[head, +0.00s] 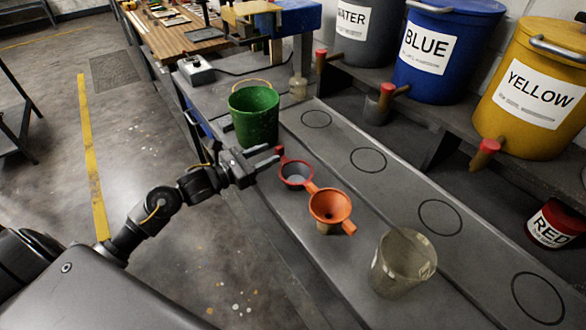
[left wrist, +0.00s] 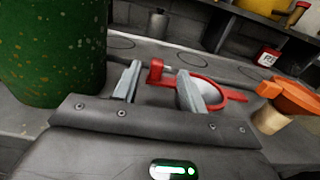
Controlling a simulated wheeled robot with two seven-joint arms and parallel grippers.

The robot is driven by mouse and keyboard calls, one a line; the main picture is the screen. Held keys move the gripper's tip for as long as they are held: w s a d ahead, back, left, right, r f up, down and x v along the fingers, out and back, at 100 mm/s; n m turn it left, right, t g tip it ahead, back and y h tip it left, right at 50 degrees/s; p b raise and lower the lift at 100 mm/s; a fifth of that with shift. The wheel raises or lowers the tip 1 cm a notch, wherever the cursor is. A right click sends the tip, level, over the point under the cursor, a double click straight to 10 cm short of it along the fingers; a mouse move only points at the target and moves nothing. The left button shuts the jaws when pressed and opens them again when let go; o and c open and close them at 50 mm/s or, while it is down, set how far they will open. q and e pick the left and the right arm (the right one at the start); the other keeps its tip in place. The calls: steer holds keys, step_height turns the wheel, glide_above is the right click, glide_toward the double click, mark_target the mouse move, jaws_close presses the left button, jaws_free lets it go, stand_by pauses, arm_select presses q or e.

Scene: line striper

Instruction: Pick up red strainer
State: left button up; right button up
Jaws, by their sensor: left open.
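The red strainer (head: 296,164) lies on the grey bench between the green bucket and the orange funnel. Its round rim and mesh show right of my fingers in the left wrist view (left wrist: 232,95), partly behind the right finger. Its red handle end shows between and beyond the two fingers there. My left gripper (head: 272,158) is open at the strainer's near left side, with its fingers low beside the handle. It also shows in the left wrist view (left wrist: 160,76). Whether a finger touches the strainer I cannot tell. My right gripper is not in view.
A green bucket (head: 254,116) stands close behind my left gripper. An orange funnel (head: 330,206) sits just right of the strainer, and a translucent cup (head: 402,264) stands nearer. Blue (head: 445,50) and yellow (head: 532,85) paint drums stand on the shelf. The bench strip with black circles is clear.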

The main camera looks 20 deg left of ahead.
mark_target(276, 150)
arm_select(q)
steer(key=shift+w+r, duration=0.1)
steer(key=p+x, duration=0.1)
steer(key=x, duration=0.2)
steer(key=p+x, duration=0.1)
steer(key=shift+w+f+p, duration=0.25)
steer(key=shift+f+p, duration=0.1)
steer(key=shift+w+d+f, duration=0.1)
steer(key=shift+w+d, duration=0.05)
steer(key=shift+w, duration=0.05)
steer(key=shift+c, duration=0.4)
jaws_close()
